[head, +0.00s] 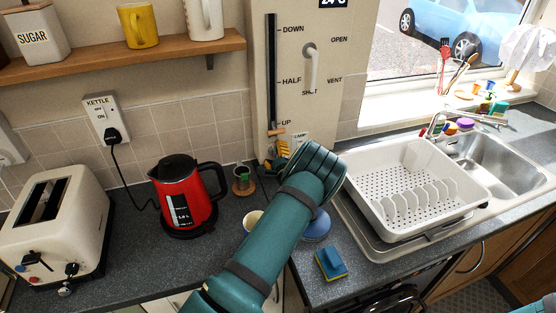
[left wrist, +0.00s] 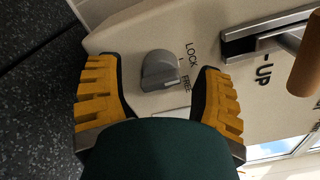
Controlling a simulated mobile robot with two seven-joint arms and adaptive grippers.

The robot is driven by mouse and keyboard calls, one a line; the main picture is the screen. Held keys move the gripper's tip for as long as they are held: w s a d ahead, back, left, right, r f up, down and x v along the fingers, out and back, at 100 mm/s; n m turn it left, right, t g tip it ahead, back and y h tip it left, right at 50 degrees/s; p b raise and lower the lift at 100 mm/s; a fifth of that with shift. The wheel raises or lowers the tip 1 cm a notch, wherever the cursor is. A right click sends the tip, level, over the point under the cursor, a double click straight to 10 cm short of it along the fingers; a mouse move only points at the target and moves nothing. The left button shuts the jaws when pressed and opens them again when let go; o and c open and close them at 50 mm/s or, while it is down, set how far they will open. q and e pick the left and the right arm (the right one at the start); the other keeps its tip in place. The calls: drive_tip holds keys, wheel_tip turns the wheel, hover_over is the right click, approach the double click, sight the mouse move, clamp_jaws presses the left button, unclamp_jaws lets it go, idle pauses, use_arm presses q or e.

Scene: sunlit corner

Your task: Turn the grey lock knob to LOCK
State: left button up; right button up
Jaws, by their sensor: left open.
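The grey lock knob (left wrist: 160,71) is on the cream panel in the left wrist view, with LOCK and FREE printed beside it. Its raised grip appears to point toward the FREE side. My left gripper (left wrist: 157,88) is open, its yellow fingers on either side of the knob. I see no clear contact, and the remaining gap is hard to judge. In the head view my left gripper (head: 275,153) is at the foot of the panel (head: 345,75), and it and my arm hide the knob. My right gripper is out of view.
A slider with a wooden handle (head: 275,132) sits near UP, just above my left gripper. A red kettle (head: 188,195), a toaster (head: 60,225), a blue-yellow sponge (head: 330,264) and a white dish rack (head: 410,190) stand around. A pale lever (head: 314,68) is higher on the panel.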

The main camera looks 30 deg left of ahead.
use_arm(q)
drive_tip(key=v, duration=1.1)
drive_tip(key=shift+s+d, duration=0.2)
drive_tip(key=shift+d, duration=0.1)
